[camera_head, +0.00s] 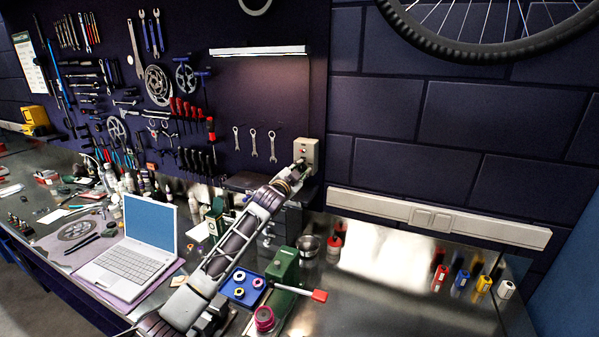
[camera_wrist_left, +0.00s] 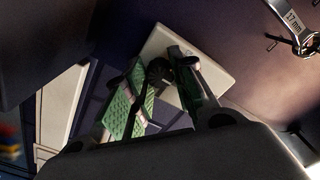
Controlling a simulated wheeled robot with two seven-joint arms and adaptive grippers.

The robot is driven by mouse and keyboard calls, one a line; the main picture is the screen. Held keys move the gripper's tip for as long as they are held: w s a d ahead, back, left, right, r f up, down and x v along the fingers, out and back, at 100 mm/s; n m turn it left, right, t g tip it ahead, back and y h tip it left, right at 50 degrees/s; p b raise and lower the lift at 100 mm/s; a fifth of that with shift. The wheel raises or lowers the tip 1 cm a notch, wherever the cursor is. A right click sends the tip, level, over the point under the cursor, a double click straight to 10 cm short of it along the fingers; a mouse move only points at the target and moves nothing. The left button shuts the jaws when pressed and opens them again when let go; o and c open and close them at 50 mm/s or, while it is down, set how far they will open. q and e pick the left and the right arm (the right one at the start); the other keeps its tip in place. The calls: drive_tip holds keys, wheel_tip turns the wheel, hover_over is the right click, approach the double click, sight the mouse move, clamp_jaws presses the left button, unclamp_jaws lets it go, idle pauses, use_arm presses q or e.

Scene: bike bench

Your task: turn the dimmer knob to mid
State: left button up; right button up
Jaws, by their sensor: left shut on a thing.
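The dimmer's beige wall plate (camera_head: 309,147) is on the dark wall at the right edge of the tool board. My left gripper (camera_head: 298,167) reaches up to it and covers its lower part. In the left wrist view, the pale plate (camera_wrist_left: 215,72) is behind the fingers of my left gripper (camera_wrist_left: 162,92). A dark round knob (camera_wrist_left: 158,70) shows between the green-padded fingers, which are shut on it. The knob's pointer or marks cannot be made out. My right gripper is not in view.
A light bar (camera_head: 260,50) is above the plate. Several wrenches (camera_head: 254,143) hang to its left, and one (camera_wrist_left: 290,20) is close in the wrist view. A white cable trunking (camera_head: 440,217) runs to the right. Below are a laptop (camera_head: 135,250), a blue tray (camera_head: 240,290) and a green box (camera_head: 285,266).

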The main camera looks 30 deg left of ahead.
use_arm(q)
drive_tip(key=shift+r, duration=0.2)
drive_tip(key=o, duration=1)
drive_tip(key=shift+f, duration=0.1)
drive_tip(key=shift+o, duration=0.2)
drive_tip(key=shift+s, duration=0.1)
drive_tip(key=s, duration=1.1)
drive_tip(key=shift+s+d, duration=0.4)
drive_tip(key=shift+f, duration=0.1)
